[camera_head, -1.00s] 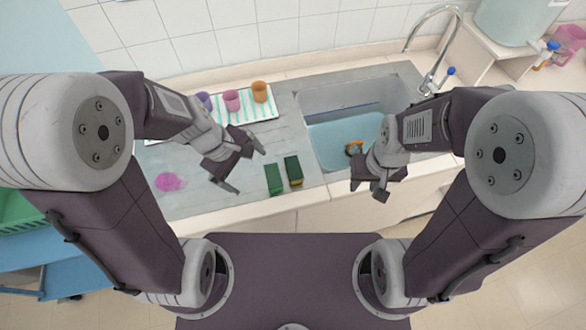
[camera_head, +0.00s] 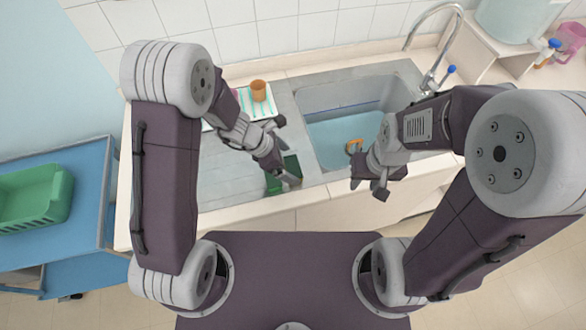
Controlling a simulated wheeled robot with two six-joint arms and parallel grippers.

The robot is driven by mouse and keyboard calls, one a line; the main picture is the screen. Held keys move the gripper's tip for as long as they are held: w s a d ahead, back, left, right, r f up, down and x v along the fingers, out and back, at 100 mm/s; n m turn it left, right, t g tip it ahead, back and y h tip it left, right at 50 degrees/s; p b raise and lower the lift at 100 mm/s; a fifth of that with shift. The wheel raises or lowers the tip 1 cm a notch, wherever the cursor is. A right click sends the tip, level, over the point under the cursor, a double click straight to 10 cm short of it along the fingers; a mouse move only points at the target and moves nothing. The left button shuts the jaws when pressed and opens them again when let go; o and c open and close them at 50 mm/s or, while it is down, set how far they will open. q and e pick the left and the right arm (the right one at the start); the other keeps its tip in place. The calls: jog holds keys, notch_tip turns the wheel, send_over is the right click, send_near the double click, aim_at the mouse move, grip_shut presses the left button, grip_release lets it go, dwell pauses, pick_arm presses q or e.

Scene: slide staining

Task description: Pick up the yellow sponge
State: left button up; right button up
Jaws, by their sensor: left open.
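Two dark green sponge-like blocks lie side by side on the grey counter left of the sink: a left block (camera_head: 274,184) and a right block (camera_head: 293,164). In the earlier frame the right one shows a thin yellowish edge; now my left gripper partly covers both. My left gripper (camera_head: 286,151) is open and over the blocks, with one finger near the right block. I cannot tell whether it touches. My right gripper (camera_head: 369,187) hangs at the sink's front edge, away from the blocks; its jaw state is unclear.
The sink (camera_head: 345,133) has a bluish bottom and an orange-brown item (camera_head: 354,146) in it. A faucet (camera_head: 432,50) stands behind it. An orange cup (camera_head: 258,91) stands on a striped tray (camera_head: 259,108) behind my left arm. A green basket (camera_head: 35,195) is far left.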

aim_at(293, 166)
pick_arm(q)
jog(key=x, duration=0.3)
jog(key=shift+s+f, duration=0.1)
jog(key=shift+s, duration=0.15)
jog(key=shift+w+d+f, duration=0.15)
jog(key=shift+d, duration=0.05)
jog(key=c, duration=1.5)
notch_tip(293, 166, up, 5)
jog(key=shift+d+f+p, duration=0.15)
jog(key=shift+p, duration=0.4)
jog(key=s+d+r, duration=0.2)
jog(key=d, duration=0.1)
jog(key=s+d+r+p, duration=0.1)
jog(key=s+d+r, duration=0.1)
jog(key=d, duration=0.1)
jog(key=s+d+r, duration=0.2)
jog(key=d, duration=0.1)
jog(key=shift+d+r, duration=0.2)
jog(key=shift+d, duration=0.1)
